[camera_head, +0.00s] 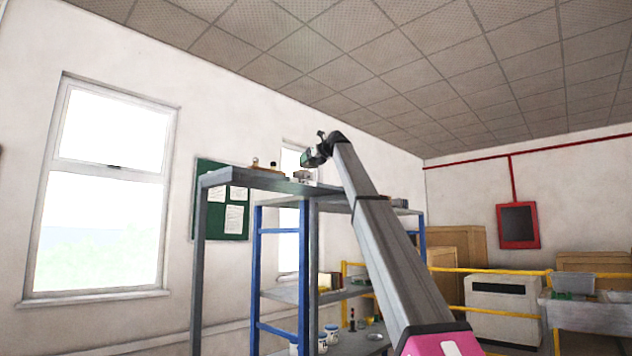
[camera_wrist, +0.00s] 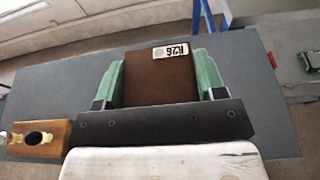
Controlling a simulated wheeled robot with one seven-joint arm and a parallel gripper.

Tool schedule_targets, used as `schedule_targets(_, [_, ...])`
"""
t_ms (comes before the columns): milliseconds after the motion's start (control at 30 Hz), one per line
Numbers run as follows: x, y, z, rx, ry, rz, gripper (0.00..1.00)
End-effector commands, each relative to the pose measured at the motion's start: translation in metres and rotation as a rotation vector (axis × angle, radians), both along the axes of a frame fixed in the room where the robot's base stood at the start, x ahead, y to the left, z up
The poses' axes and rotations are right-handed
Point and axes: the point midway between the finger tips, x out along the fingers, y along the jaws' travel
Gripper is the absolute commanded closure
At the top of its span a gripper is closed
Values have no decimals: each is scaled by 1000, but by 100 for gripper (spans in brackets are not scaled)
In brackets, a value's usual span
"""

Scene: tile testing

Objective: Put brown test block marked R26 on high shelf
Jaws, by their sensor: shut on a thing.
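The brown test block (camera_wrist: 158,82) shows in the wrist view, with a white label reading R26 facing the camera. My gripper (camera_wrist: 161,72) is shut on it, with a green finger at each side. Behind the block is the flat grey top of the high shelf (camera_wrist: 265,110); the gap between block and surface cannot be judged. In the head view my gripper (camera_head: 311,157) is at the end of my raised arm, over the right end of the high shelf (camera_head: 240,178). The block is too small to make out clearly there.
A wooden piece with a black knob (camera_wrist: 40,137) lies at the shelf's left in the wrist view. Blue posts (camera_head: 256,270) and lower shelves with jars stand below. A window is at left, a green notice board (camera_head: 222,222) behind. Most of the shelf top is bare.

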Motion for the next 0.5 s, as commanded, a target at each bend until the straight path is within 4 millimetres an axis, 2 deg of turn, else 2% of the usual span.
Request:
schedule_targets(33, [0,-12,-7,1,-1,-3,77])
schedule_targets(200, [3,-43,-27,0,0,-2,77])
schedule_targets(400, [5,-65,-39,0,0,0,77])
schedule_targets(500, [6,-68,-41,0,0,0,77])
